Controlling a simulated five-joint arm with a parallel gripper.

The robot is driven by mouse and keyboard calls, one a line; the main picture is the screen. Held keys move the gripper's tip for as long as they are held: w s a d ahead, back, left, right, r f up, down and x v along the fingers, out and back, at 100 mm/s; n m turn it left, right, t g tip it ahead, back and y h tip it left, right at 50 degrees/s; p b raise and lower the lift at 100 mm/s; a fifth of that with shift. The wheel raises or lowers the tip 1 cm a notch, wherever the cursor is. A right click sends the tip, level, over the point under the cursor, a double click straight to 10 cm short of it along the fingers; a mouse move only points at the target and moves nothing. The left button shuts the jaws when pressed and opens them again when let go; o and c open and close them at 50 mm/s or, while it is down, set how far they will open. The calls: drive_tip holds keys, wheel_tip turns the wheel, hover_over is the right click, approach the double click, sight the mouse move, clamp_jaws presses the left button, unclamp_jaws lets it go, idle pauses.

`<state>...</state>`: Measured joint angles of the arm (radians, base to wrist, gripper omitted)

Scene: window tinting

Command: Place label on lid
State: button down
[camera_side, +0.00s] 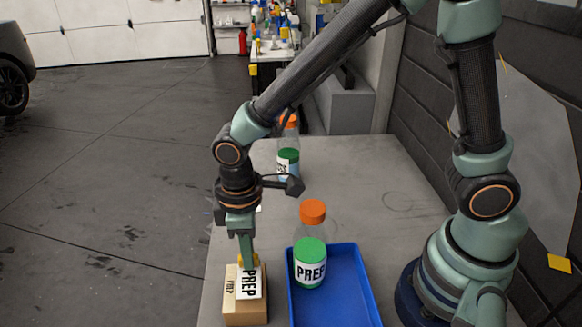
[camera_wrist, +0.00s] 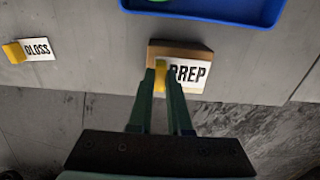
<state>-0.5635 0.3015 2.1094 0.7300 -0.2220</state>
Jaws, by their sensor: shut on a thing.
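My gripper (camera_side: 242,264) is shut on the yellow tab (camera_wrist: 160,78) of a white PREP label (camera_wrist: 190,76). The label (camera_side: 249,284) is at a small cardboard box (camera_side: 245,312), near the table's front left. In the wrist view the label covers much of the box's top (camera_wrist: 178,47), with a brown strip showing beyond it. It sits a little to the right of the box's middle there. The box also bears PREP lettering (camera_side: 230,287) in the side view. I cannot tell whether the label touches the lid. The fingers hide part of the box and label.
A blue tray (camera_side: 349,284) right of the box holds an orange-capped bottle (camera_side: 312,250) with green and a PREP label. A similar bottle (camera_side: 288,157) stands farther back. A GLOSS label (camera_wrist: 38,50) with a yellow tab lies on the table. The table's back right is clear.

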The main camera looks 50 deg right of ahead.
drive_tip(key=shift+f, duration=0.9)
drive_tip(key=shift+f, duration=0.1)
drive_tip(key=c, duration=0.8)
unclamp_jaws()
drive_tip(key=shift+c, duration=0.2)
wheel_tip(320, 180, up, 12)
drive_tip(key=s+d+r+m+t, duration=0.1)
drive_tip(key=d+r+m+t, duration=0.1)
drive_tip(key=d, duration=0.7)
drive_tip(key=d+r+m+t, duration=0.3)
drive_tip(key=d+r+m, duration=0.2)
drive_tip(key=d, duration=0.5)
drive_tip(key=shift+s+d+m+t, duration=0.15)
drive_tip(key=shift+s+m+t, duration=0.2)
drive_tip(key=shift+m, duration=0.65)
